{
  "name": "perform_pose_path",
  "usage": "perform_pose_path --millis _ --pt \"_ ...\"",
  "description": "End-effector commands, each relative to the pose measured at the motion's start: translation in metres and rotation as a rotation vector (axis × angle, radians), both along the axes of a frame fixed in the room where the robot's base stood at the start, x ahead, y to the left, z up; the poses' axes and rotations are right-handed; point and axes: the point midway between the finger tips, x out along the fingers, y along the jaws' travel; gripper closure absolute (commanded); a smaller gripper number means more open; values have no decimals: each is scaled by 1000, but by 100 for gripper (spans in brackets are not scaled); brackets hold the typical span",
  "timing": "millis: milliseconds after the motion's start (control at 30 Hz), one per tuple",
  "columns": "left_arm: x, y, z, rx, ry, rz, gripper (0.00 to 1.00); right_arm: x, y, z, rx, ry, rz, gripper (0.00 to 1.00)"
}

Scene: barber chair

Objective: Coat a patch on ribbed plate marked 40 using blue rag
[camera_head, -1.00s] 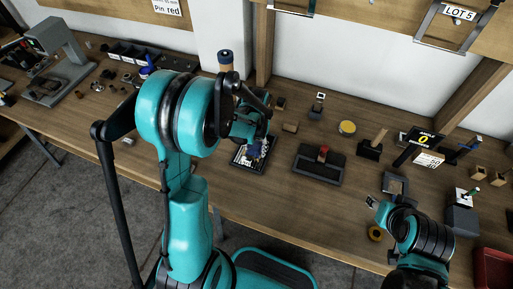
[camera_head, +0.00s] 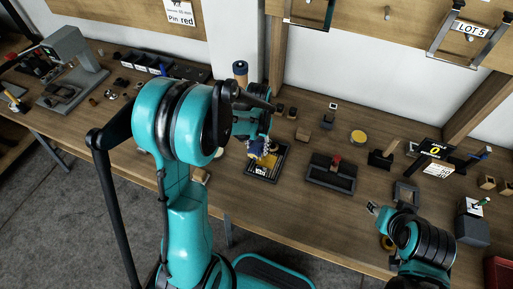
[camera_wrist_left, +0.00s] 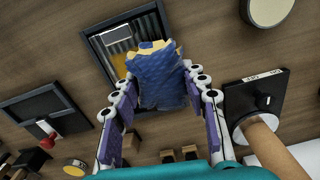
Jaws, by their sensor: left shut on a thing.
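A blue quilted rag (camera_wrist_left: 158,75) with pale yellow edges is held between the fingers of my left gripper (camera_wrist_left: 160,92). In the head view the rag (camera_head: 258,148) shows below the wrist of my left gripper (camera_head: 260,143), partly hidden. Just under it is a ribbed metal plate (camera_wrist_left: 116,42) in a dark square frame (camera_wrist_left: 92,50); the frame also shows in the head view (camera_head: 263,179). A yellow area (camera_wrist_left: 119,64) shows on the plate beside the rag. I cannot read a 40 or tell if the rag touches. My right gripper (camera_head: 373,208) is low at the right.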

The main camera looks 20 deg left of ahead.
Motion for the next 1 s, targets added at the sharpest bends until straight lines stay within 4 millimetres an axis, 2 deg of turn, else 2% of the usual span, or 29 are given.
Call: perform_pose_path --millis 200,400,1000 --pt "3 -2 23 0 0 0 88 0 0 17 0 0 0 60" --pt "5 -3 36 0 0 0 88 0 0 26 0 0 0 60" --pt "5 -3 36 0 0 0 88 0 0 26 0 0 0 60"
